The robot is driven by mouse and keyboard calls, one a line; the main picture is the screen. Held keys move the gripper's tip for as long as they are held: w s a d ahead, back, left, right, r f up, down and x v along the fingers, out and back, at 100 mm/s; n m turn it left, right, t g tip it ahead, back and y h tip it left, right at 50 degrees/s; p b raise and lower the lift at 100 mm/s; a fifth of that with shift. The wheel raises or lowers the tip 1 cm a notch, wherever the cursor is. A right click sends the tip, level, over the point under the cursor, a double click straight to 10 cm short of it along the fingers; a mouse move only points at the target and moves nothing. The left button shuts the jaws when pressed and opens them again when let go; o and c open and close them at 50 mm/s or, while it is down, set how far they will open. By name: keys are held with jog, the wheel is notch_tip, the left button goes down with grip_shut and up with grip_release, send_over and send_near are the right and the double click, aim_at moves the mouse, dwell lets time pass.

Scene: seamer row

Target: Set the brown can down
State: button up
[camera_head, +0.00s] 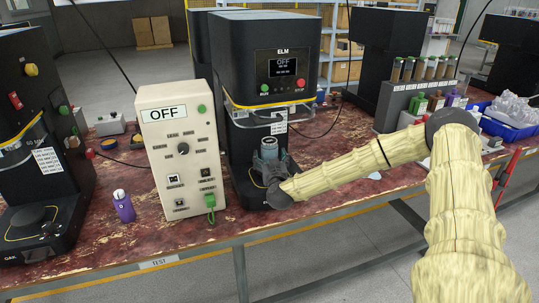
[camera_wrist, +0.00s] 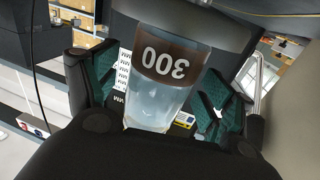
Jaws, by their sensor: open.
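The can with a brown band marked 300 (camera_wrist: 165,85) stands between the fingers of my gripper (camera_wrist: 155,100) in the wrist view. The fingers with green pads are open, one on each side of it. In the head view the can (camera_head: 268,147) shows small and greyish under the head of the black ELM seamer (camera_head: 268,70), whose screen reads OFF. My gripper (camera_head: 268,168) is low in front of and around it. The can's base is hidden by the gripper, so its contact with the seamer's plate cannot be seen.
A pale control box marked OFF (camera_head: 180,145) stands close to the left of the seamer. A purple bottle (camera_head: 123,206) is farther left. Another black machine (camera_head: 35,140) stands at the left edge. A blue tray (camera_head: 508,122) is at the right. The red table (camera_head: 330,165) has free room right of the seamer.

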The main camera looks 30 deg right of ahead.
aim_at(269, 147)
jog(key=shift+w+d, duration=0.2)
jog(key=shift+w, duration=0.2)
jog(key=c, duration=1.4)
jog(key=shift+c, duration=0.2)
jog(key=shift+r, duration=0.1)
jog(key=shift+r, duration=1.75)
jog(key=d+v, duration=0.1)
jog(key=v, duration=0.4)
jog(key=s+d+r+v, duration=0.1)
jog(key=v, duration=0.4)
jog(key=d+b+v, duration=0.1)
jog(key=v, duration=0.4)
jog(key=shift+s+a+r, duration=0.2)
jog(key=shift+s+r, duration=0.05)
jog(key=shift+s, duration=0.25)
jog(key=shift+a, duration=0.1)
